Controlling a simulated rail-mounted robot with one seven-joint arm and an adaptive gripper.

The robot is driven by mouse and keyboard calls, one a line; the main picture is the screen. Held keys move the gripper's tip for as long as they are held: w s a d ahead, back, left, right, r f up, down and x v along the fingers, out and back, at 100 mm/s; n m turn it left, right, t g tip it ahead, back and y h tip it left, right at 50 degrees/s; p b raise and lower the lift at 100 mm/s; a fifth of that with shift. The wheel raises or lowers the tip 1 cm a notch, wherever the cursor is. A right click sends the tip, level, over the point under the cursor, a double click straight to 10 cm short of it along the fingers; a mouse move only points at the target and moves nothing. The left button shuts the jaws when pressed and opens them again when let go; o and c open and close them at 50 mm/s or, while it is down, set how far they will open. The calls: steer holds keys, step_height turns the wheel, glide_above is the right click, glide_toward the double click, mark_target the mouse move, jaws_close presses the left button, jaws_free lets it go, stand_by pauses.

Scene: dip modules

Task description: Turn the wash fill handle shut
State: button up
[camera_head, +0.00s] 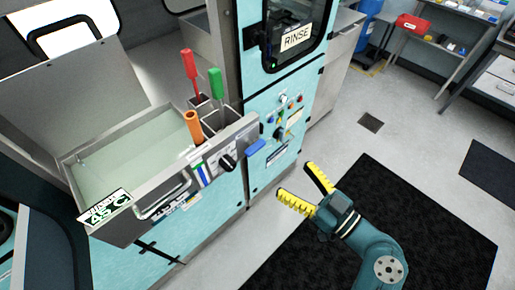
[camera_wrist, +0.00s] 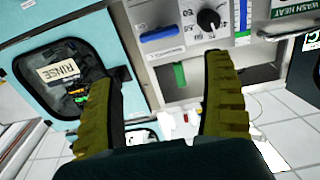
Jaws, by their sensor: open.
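A blue lever handle (camera_head: 255,147) sticks out at the right end of the wash tank's front panel. It also shows in the wrist view (camera_wrist: 160,33), lying nearly level on the light panel, with a label under it too small to read. I take it to be the wash fill handle. My gripper (camera_head: 297,182), with yellow ribbed fingers, is open and empty, to the right of and apart from the handle. In the wrist view, the handle is beyond the gap between the fingers (camera_wrist: 163,75). Nothing touches the handle.
A black knob (camera_head: 227,162) sits left of the handle on the same panel. Red (camera_head: 190,65), green (camera_head: 216,82) and orange (camera_head: 193,127) tool grips stand upright above the panel. The rinse door (camera_head: 293,35) is behind. A black mat (camera_head: 400,200) covers clear floor at right.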

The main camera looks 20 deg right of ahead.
mark_target(258, 148)
steer(key=p+x, duration=0.1)
steer(key=x, duration=1.3)
steer(key=shift+p, duration=0.3)
steer(key=c, duration=0.9)
